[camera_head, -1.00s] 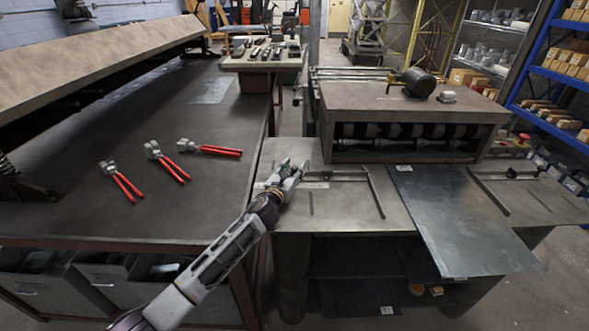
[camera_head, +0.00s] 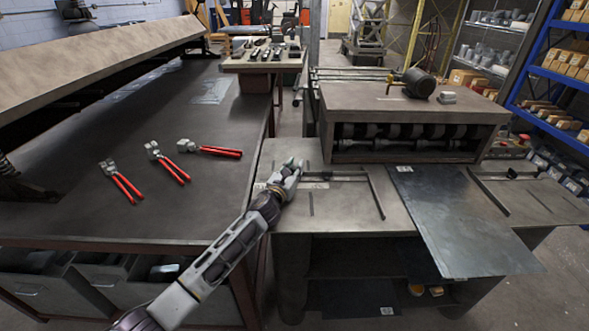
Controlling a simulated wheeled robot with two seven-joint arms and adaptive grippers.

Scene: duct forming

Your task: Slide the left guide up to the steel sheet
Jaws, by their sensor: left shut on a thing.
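The steel sheet (camera_head: 455,220) lies flat on the right part of the machine table and overhangs its front edge. The left guide (camera_head: 375,193) is a thin dark bar to the left of the sheet, with a strip of bare table between them. A thin rod (camera_head: 335,174) runs left from the guide's far end towards my left gripper (camera_head: 292,166). My left gripper is at the table's left side, shut on the rod's left end, which its fingers mostly hide. My right gripper is not in view.
The roller machine (camera_head: 415,125) stands behind the sheet. A right guide (camera_head: 488,192) lies to the sheet's right. Several red-handled pliers (camera_head: 167,162) lie on the dark bench at left. The near table surface (camera_head: 335,215) is clear.

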